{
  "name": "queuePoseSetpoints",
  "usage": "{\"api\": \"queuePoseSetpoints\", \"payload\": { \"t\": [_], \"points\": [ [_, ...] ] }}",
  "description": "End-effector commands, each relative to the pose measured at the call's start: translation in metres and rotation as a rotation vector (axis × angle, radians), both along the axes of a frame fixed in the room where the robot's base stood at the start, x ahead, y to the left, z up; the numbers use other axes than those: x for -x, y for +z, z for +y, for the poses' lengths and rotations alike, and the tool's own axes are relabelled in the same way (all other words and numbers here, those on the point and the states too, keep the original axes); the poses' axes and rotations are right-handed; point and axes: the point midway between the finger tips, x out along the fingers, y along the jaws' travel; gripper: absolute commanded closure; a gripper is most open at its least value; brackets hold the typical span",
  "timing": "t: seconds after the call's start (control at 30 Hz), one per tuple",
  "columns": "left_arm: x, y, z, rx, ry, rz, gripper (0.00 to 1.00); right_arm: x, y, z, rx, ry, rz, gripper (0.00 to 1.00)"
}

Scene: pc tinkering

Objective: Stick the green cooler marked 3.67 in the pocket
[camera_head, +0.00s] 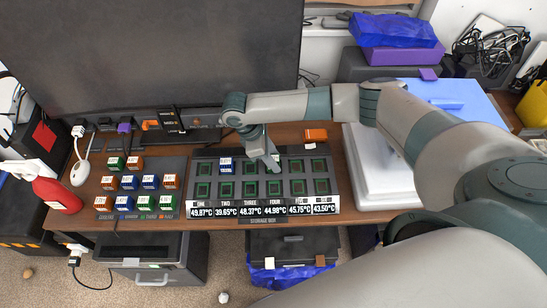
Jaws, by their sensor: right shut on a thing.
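My right gripper (273,162) reaches down over the upper row of the dark pocket board (193,198), around its middle columns. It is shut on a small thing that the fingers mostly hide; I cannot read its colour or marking. Green-edged square pockets fill the board, with temperature readouts from 39.65 to 49.87 along its front. A blue cooler (225,163) sits in an upper pocket left of the gripper. Green coolers stand on the left rack (90,213): one at the back (115,162) and two in front (144,202). Their numbers are too small to read. My left gripper is not in view.
Orange and blue coolers also stand on the rack. A dark monitor (150,55) rises behind the desk. An orange box (316,134) sits behind the board's right end, and a white case (365,175) stands to its right. A red bottle (58,195) is at far left.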

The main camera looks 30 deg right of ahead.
Motion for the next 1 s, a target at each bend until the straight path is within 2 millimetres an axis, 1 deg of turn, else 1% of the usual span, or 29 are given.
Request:
{"api": "queuePoseSetpoints", "payload": {
  "t": [0.77,0.8,0.83,0.87,1.0],
  "points": [
    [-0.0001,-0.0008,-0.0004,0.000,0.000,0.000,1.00,-0.0002,-0.0076,0.0002,0.000,0.000,0.000,0.91],
    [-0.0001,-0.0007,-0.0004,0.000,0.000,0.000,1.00,-0.0002,-0.0072,0.0002,0.000,0.000,0.000,0.58],
    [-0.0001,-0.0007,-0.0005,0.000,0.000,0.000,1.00,-0.0002,-0.0072,0.0002,0.000,0.000,0.000,0.51],
    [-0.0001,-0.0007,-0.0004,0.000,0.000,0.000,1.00,-0.0002,-0.0072,0.0002,0.000,0.000,0.000,0.46],
    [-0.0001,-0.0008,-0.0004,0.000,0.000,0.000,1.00,-0.0011,-0.0069,-0.0003,0.000,0.000,-0.002,0.46]
  ]
}}
